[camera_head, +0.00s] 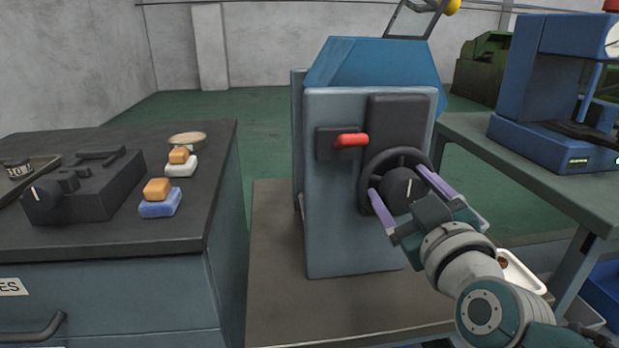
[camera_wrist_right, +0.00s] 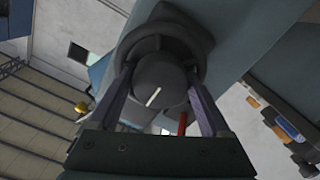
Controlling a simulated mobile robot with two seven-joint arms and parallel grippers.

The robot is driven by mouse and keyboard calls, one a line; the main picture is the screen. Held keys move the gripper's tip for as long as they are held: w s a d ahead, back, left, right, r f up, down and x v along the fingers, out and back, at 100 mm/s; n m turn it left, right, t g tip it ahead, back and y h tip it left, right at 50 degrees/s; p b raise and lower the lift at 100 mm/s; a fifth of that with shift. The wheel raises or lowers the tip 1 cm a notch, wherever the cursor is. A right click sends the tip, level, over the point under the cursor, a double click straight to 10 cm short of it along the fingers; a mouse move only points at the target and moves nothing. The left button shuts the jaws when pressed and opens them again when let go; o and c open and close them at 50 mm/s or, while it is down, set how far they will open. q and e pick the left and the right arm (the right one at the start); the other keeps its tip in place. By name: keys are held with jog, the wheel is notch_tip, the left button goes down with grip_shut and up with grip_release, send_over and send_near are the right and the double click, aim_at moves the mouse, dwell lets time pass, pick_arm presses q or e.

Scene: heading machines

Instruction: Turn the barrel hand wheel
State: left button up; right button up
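The dark hand wheel (camera_head: 399,154) is on the front of the blue-grey machine (camera_head: 340,215). Its round black hub (camera_head: 397,188) bears a white line, which stands nearly upright in the head view. My right gripper (camera_head: 397,180) is at the wheel, its two purple fingers spread on either side of the hub. In the right wrist view the hub (camera_wrist_right: 160,84) lies between the fingers, with the wheel rim behind it. The fingers look apart from each other and wide; whether they touch the hub or rim is unclear. My left gripper is out of view.
A red-handled lever (camera_head: 351,140) sticks out left of the wheel. A dark-topped cabinet (camera_head: 217,170) at left carries a black device (camera_head: 85,188) and small coloured blocks (camera_head: 160,200). At right, a bench (camera_head: 560,190) holds a blue press (camera_head: 545,90).

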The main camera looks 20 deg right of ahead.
jog(key=c, duration=1)
